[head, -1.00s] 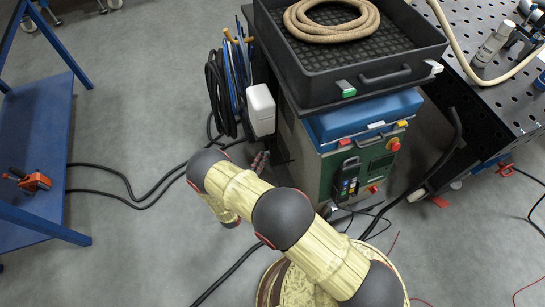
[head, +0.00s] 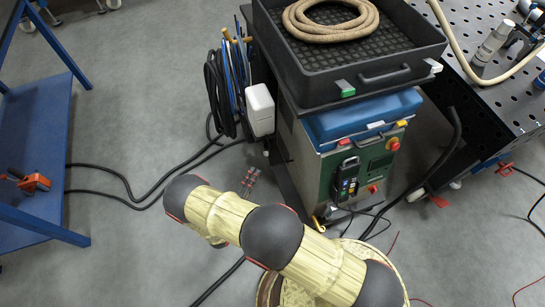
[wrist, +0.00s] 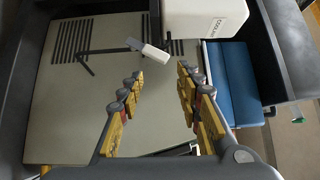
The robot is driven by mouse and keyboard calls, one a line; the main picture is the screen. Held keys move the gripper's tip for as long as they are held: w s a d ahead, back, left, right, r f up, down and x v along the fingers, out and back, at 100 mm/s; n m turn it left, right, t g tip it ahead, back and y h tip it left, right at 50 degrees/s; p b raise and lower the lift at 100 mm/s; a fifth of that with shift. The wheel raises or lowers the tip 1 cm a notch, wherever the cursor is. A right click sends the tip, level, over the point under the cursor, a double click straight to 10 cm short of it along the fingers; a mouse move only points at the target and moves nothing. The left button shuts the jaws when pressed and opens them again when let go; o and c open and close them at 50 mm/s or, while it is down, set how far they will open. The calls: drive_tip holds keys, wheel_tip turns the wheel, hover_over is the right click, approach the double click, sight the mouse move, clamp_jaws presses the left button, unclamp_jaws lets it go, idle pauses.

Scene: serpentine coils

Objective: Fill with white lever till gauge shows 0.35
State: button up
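The white lever (wrist: 152,52) shows in the wrist view as a short white handle beside a dark rod, in front of a pale panel with dark slots. My gripper (wrist: 160,82) is open, with its yellow and grey fingers on either side of an empty gap. The lever appears just beyond the fingertips, slightly above the gap, with no visible contact. A white coolant tank (wrist: 205,18) is above and right of the lever; a white container (head: 260,109) hangs on the machine's side in the head view. No gauge reading can be made out in either view.
The machine (head: 350,165) has a blue top and green control panel. A black tray (head: 370,85) with a coiled hose (head: 331,22) sits above it. Dark cables (head: 213,85) hang at its left. Open grey floor lies left, crossed by cables; a blue rack (head: 35,140) stands farther left.

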sight(267, 153)
drive_tip(key=shift+v, duration=1.9)
drive_tip(key=shift+c, duration=0.4)
drive_tip(key=shift+m+h, duration=0.5)
drive_tip(key=shift+h, duration=0.4)
drive_tip(key=d+f+b, duration=0.1)
drive_tip(key=d+f, duration=0.1)
drive_tip(key=f, duration=0.2)
drive_tip(key=d+f+b, duration=0.2)
drive_tip(key=f, duration=0.2)
drive_tip(key=d+f+b, duration=0.2)
drive_tip(key=f, duration=0.2)
drive_tip(key=shift+s, duration=0.15)
drive_tip(key=c, duration=0.6)
drive_tip(key=shift+s+a+f+m+t+h+b, duration=0.15)
drive_tip(key=shift+m+t+h+b, duration=0.1)
drive_tip(key=shift+m+t+b, duration=0.25)
drive_tip(key=shift+w+a+m+t+h+b, duration=0.15)
drive_tip(key=shift+m+t+h, duration=0.2)
drive_tip(key=shift+m, duration=0.35)
clamp_jaws()
drive_tip(key=w+d+r+m+t+b, duration=0.1)
drive_tip(key=w+d+r+m+b, duration=0.1)
drive_tip(key=w+r, duration=0.7)
drive_tip(key=shift+w+h+b, duration=0.3)
drive_tip(key=shift+w+b, duration=0.1)
drive_tip(key=shift+w, duration=0.35)
